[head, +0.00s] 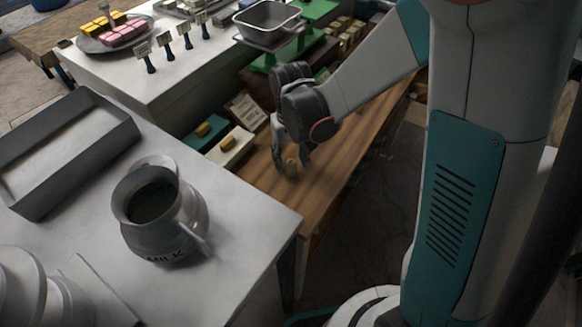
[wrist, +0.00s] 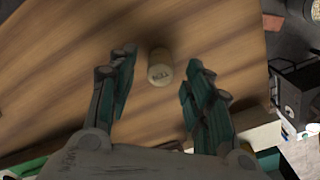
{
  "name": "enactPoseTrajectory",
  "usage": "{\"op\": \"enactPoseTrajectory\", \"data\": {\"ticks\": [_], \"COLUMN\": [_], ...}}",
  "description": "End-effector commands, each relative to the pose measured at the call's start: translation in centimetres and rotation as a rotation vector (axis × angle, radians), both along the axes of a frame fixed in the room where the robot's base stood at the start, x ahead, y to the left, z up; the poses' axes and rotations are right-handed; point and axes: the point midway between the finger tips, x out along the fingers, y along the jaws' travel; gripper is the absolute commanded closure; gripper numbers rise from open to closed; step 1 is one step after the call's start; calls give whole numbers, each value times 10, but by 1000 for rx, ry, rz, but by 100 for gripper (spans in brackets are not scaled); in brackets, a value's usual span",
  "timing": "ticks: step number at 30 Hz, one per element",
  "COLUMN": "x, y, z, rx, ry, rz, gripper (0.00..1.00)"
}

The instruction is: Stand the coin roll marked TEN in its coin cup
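A small tan coin roll (head: 291,167) stands on the wooden counter below my gripper (head: 291,150) in the head view. In the wrist view the roll (wrist: 160,68) shows end-on, with short dark lettering on its top that I cannot read surely as TEN. My gripper (wrist: 158,62) is open, one finger to the left of the roll and one to the right, with gaps on both sides. I cannot make out which thing is the coin cup.
A white box (head: 233,148) and a teal box (head: 205,133) with yellow pieces on them sit beside the wooden counter (head: 335,185). A milk jug (head: 160,212) and a grey tray (head: 60,155) stand on the white table. A scale pan (head: 268,22) is behind.

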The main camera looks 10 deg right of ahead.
Motion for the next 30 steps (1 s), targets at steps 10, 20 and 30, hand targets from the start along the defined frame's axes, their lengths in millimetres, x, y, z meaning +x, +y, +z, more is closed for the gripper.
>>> {"op": "enactPoseTrajectory", "data": {"ticks": [10, 20, 30], "x": [0, 0, -1], "y": [0, 0, 0], "z": [0, 9, 82], "rx": [0, 0, 0], "ry": [0, 0, 0], "rz": [0, 0, 0], "gripper": [100, 100, 100]}}
